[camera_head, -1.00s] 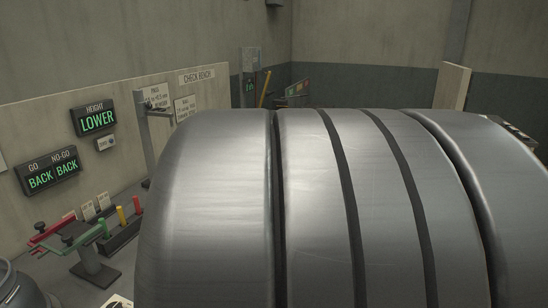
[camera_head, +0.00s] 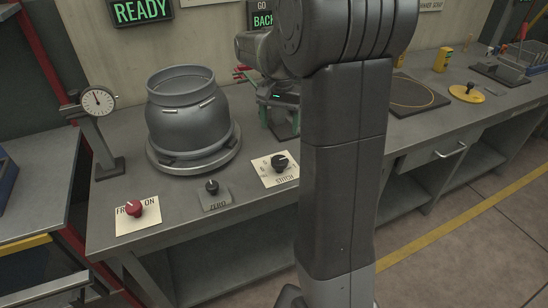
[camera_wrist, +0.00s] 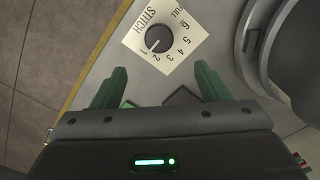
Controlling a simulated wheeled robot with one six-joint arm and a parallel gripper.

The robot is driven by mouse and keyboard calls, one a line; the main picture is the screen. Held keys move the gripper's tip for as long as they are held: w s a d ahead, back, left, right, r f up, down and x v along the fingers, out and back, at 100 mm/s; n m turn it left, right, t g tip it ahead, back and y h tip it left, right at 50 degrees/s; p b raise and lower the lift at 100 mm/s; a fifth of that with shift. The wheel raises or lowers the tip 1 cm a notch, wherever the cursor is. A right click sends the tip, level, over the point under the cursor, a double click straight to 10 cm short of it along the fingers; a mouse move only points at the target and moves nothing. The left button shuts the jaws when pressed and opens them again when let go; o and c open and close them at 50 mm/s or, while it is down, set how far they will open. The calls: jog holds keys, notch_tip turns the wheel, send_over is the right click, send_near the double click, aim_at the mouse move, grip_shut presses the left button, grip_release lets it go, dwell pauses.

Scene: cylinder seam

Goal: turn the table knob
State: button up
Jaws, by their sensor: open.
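The bench (camera_head: 105,215) carries three knobs: a red knob (camera_head: 135,208) on a white FREE/ON plate, a small black ZERO knob (camera_head: 212,187), and a black STITCH knob (camera_head: 279,161) on a cream plate. No label reads "table". The STITCH knob also shows in the wrist view (camera_wrist: 158,39), ringed by numbers, with its pointer near the low ones. My gripper (camera_wrist: 158,85) has green fingers, open and empty. The STITCH knob lies beyond the fingertips, roughly centred, apart from them. In the head view my gripper (camera_head: 282,122) is above the bench, behind the STITCH plate, partly hidden by my arm.
A grey ringed vessel (camera_head: 188,110) stands on a round base (camera_head: 225,152) behind the knobs, close left of my gripper. A dial gauge (camera_head: 98,101) on a post stands at left. A dark mat (camera_head: 417,95) and yellow disc (camera_head: 467,93) lie right.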

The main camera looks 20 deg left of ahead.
aim_at(279, 160)
notch_tip(279, 160, down, 12)
jog(key=shift+f+b, duration=0.2)
jog(key=shift+b, duration=0.3)
jog(key=c, duration=1)
